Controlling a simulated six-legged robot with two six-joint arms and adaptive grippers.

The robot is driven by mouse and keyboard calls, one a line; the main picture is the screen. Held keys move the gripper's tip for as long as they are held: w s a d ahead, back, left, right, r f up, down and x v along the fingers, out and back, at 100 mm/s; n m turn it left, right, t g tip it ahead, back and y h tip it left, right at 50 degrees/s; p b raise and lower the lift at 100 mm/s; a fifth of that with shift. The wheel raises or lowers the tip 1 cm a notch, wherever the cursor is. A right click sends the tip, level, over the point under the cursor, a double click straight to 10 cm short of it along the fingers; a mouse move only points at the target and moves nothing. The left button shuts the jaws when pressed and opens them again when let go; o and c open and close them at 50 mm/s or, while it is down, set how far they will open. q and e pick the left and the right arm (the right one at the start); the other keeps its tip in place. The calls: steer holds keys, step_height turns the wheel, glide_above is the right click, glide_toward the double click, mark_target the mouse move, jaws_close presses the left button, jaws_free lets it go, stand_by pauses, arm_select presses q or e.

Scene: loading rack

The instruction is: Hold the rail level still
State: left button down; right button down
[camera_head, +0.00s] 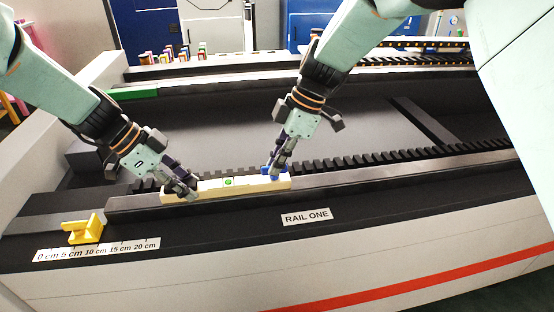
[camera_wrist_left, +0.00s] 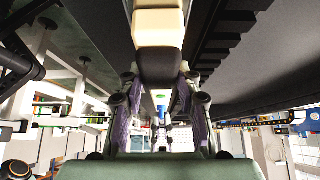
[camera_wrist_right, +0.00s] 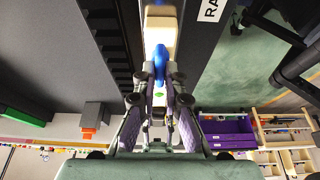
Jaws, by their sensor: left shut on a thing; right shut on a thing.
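The rail level (camera_head: 215,185) is a long cream bar with a green vial near its middle, lying along the dark rail (camera_head: 380,172). My left gripper (camera_head: 187,188) is shut on it near its left end. In the left wrist view, the level's cream end (camera_wrist_left: 158,28) and a dark part (camera_wrist_left: 158,65) show at the fingers. My right gripper (camera_head: 274,170) is shut on the level at its right end, by a blue part. In the right wrist view, the cream bar (camera_wrist_right: 160,38) and the blue part (camera_wrist_right: 172,78) lie at the fingers, which hide some of it.
A yellow stop block (camera_head: 84,230) stands left of the level, by a centimetre scale (camera_head: 98,249). A "RAIL ONE" label (camera_head: 306,217) is on the front. A toothed rack (camera_head: 400,155) runs behind the rail. The rail to the right is clear.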

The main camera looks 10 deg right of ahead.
steer(key=c, duration=1.4)
jaws_free()
steer(key=v, duration=1.2)
arm_select(q)
steer(key=c, duration=0.8)
jaws_free()
steer(key=shift+c, duration=0.2)
